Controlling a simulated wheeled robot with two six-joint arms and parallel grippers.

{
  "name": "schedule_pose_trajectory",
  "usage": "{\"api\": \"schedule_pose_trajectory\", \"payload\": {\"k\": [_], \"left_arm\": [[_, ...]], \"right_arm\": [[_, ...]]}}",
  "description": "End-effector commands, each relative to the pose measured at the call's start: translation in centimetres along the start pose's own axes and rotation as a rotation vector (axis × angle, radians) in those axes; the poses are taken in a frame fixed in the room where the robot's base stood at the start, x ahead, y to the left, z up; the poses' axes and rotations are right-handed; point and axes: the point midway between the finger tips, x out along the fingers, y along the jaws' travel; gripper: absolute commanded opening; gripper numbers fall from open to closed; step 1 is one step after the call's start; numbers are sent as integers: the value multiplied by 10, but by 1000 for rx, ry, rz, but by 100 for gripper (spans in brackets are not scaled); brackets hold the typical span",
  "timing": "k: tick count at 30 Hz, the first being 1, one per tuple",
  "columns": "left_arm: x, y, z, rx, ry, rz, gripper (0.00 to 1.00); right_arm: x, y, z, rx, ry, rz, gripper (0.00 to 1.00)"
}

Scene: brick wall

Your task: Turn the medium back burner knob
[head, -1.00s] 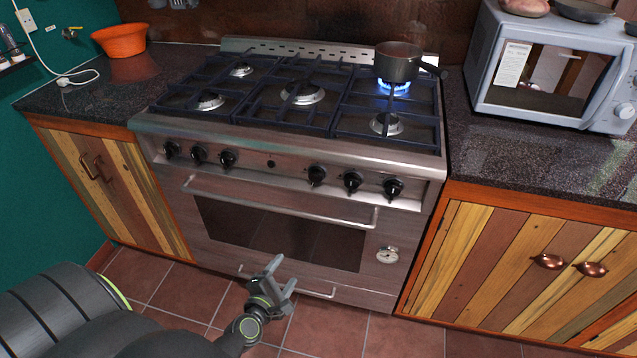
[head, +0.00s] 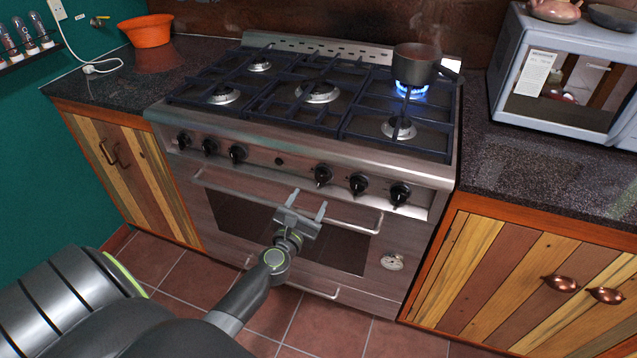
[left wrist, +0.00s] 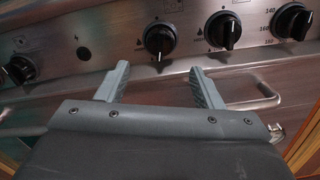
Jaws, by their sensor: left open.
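The stove's front panel carries several black knobs in two groups. The right group has a left knob (head: 323,175), a middle knob (head: 358,183) and a right knob (head: 400,194). A lit blue flame (head: 411,90) burns under the pot on the back right burner. My left gripper (head: 308,206) is open and empty in front of the oven door, below the right group's left knob. In the left wrist view its two fingers (left wrist: 158,80) point up at the panel, with one knob (left wrist: 160,40) beyond and between them, apart from them. My right gripper is out of view.
A dark saucepan (head: 416,62) stands on the lit burner, its handle to the right. The oven handle (head: 285,203) runs across below the knobs. A microwave (head: 565,75) stands on the right counter, an orange bowl (head: 146,31) on the left one.

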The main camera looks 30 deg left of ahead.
Motion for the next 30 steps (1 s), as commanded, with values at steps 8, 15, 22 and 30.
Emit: {"api": "schedule_pose_trajectory", "payload": {"k": [8, 15, 22, 30], "left_arm": [[53, 0, 0, 2, -1, 0, 61], [75, 0, -1, 2, 1, -1, 61], [78, 0, 0, 2, 0, -1, 61], [78, 0, 0, 1, 0, -1, 40]], "right_arm": [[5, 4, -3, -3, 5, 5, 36], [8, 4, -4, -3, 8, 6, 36], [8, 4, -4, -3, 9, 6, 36], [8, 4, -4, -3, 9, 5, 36]]}}
